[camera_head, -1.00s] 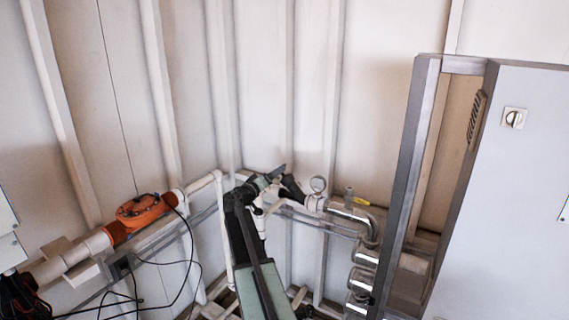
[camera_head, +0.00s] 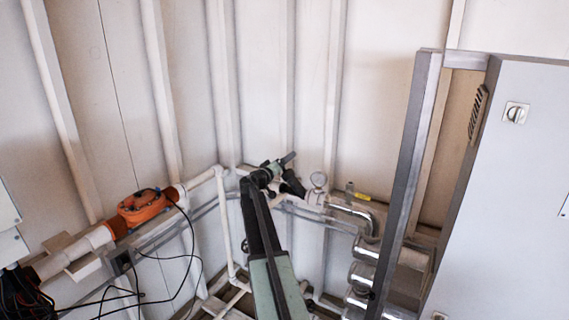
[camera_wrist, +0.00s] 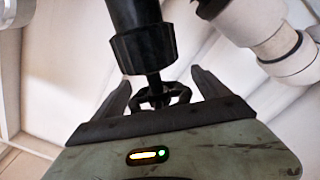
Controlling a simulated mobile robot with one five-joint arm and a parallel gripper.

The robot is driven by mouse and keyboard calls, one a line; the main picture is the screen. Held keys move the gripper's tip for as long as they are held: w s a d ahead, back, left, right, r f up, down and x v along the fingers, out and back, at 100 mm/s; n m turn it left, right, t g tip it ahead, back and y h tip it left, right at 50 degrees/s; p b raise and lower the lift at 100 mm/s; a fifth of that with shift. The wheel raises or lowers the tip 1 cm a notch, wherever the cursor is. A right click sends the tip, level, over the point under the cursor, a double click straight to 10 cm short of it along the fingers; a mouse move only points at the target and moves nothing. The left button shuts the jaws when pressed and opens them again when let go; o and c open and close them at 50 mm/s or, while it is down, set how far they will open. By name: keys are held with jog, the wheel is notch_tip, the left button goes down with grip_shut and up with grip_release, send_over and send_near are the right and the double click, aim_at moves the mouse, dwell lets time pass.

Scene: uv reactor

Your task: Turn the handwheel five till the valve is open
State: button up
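The handwheel (camera_wrist: 160,97) is a small black spoked ring in the wrist view, on a thin stem below a thick black valve body (camera_wrist: 143,45). My gripper (camera_wrist: 160,84) has its two dark fingers apart, one on each side of the wheel. A gap shows between each finger and the rim, so it looks open. In the head view my gripper (camera_head: 287,159) is at the back corner, close to a black fitting (camera_head: 292,186) that looks like the valve. The wheel cannot be made out there.
White pipes (camera_wrist: 262,35) pass close to the right finger. A pressure gauge (camera_head: 319,180) and silver pipe (camera_head: 350,214) stand to the right, behind a grey frame post (camera_head: 405,170). An orange pipe fitting (camera_head: 143,206) and loose black cables lie to the left.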

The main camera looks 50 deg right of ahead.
jog(key=c, duration=1)
jog(key=shift+d, duration=0.1)
jog(key=shift+c, duration=0.7)
jog(key=shift+p, duration=0.4)
